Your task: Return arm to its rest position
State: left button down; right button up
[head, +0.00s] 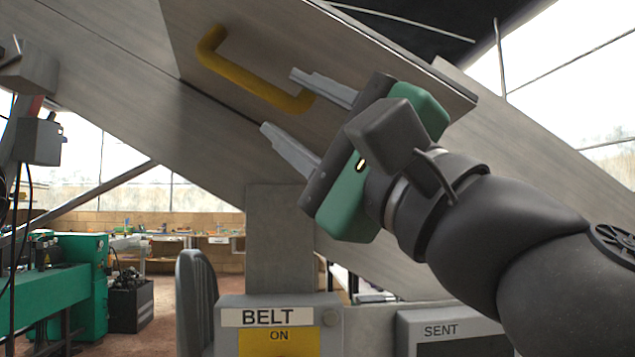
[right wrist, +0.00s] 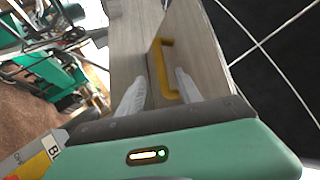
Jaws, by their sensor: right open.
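My right gripper (head: 277,103) is open, its two pale fingers apart and pointing up and left in the head view. It is in front of a grey metal panel (head: 200,40) that carries a yellow handle (head: 245,78). In the head view the upper finger overlaps the lower right end of the handle. In the right wrist view the handle (right wrist: 163,68) shows beyond and between the fingertips (right wrist: 160,85), with nothing held between them. Whether a finger touches the handle I cannot tell. My left gripper is not in view.
A control box labelled BELT (head: 270,335) with a yellow ON plate stands below, beside a SENT box (head: 450,330). A grey chair (head: 197,300) is left of it. A green machine (head: 55,295) stands at the far left, and a grey post (head: 280,240) rises behind the BELT box.

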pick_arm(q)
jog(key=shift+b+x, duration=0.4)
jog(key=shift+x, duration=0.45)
pick_arm(e)
jog(key=v, duration=0.3)
jog(key=shift+s+d+f, duration=0.1)
jog(key=shift+d+f, duration=0.05)
jog(key=shift+d, duration=0.05)
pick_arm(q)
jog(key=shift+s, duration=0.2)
